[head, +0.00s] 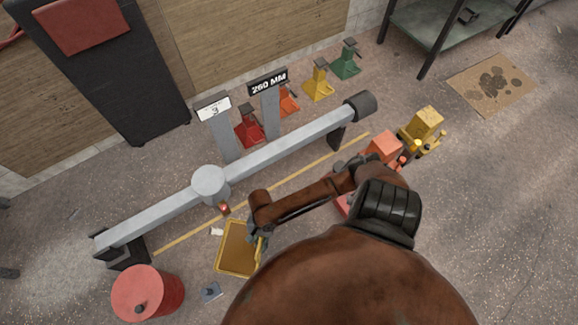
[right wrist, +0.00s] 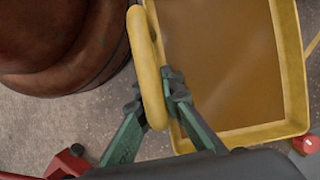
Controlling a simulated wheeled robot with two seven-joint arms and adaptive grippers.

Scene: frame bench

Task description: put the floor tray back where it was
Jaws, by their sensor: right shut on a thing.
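The floor tray (head: 233,269) is a shallow yellow tray with a brownish inside, at the lower left of the head view. In the right wrist view its yellow rim (right wrist: 291,60) fills the upper right. My right gripper (right wrist: 157,97) is shut on the tray's yellow handle (right wrist: 148,60), with one finger on each side. In the head view the right gripper (head: 259,243) is at the tray's right edge, partly hidden by my arm. I cannot tell whether the tray touches the floor. My left gripper is not in view.
A long grey beam (head: 274,150) crosses behind the tray, with a yellow floor line (head: 300,174) before it. A red drum (head: 147,292) stands to the left. A small grey-blue item (head: 211,292) lies near the tray. Coloured jacks (head: 319,82) stand beyond the beam. Open floor lies at right.

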